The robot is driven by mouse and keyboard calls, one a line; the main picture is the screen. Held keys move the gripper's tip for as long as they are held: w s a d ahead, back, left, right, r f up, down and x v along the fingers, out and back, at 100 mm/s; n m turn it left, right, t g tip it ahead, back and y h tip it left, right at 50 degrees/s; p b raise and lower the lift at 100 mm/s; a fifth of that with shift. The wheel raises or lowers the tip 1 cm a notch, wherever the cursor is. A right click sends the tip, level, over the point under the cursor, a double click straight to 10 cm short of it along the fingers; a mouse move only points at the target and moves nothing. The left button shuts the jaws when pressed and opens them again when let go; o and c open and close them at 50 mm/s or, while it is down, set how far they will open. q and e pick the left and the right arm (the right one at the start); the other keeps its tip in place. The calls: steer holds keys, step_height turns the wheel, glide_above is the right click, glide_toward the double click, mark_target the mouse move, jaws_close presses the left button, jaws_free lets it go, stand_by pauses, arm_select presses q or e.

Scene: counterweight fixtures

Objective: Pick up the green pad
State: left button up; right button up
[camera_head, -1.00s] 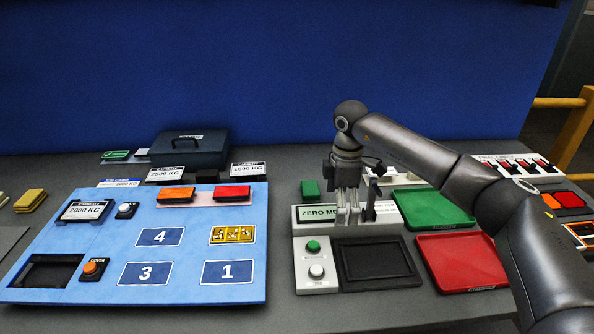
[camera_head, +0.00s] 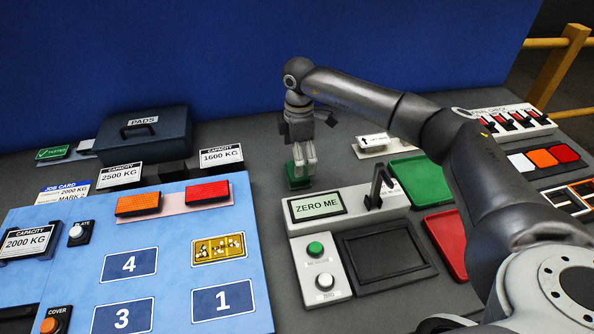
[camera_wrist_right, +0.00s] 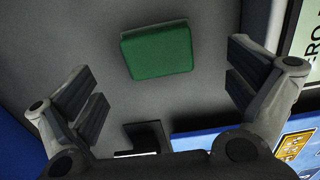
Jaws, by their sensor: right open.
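In the right wrist view the green pad (camera_wrist_right: 157,51) shows as a flat block beyond and between the two fingers, not touched by either. My right gripper (camera_head: 305,165) is above the pad in the head view and hides part of it. In the wrist view my right gripper (camera_wrist_right: 160,90) is open, with its fingers wide apart and nothing between the tips. My left gripper is not in view.
A PADS box (camera_head: 145,134) and capacity labels are to the left. Green (camera_head: 420,180) and red trays lie to the right. A blue panel (camera_head: 180,260) is at front left.

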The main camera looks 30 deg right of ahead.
steer(key=shift+w+f+p, duration=0.15)
steer(key=shift+f+p, duration=0.15)
steer(key=shift+f, duration=0.4)
step_height(320, 180, down, 4)
steer(key=shift+a+r+p, duration=0.1)
steer(key=shift+r+p, duration=0.15)
steer(key=shift+p, duration=0.4)
steer(key=shift+f, duration=0.45)
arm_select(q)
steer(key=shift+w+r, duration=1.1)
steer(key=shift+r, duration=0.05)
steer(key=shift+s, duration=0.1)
arm_select(e)
steer(key=shift+c, duration=0.3)
steer(key=c, duration=0.5)
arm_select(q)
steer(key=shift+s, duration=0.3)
arm_select(e)
steer(key=c, duration=0.6)
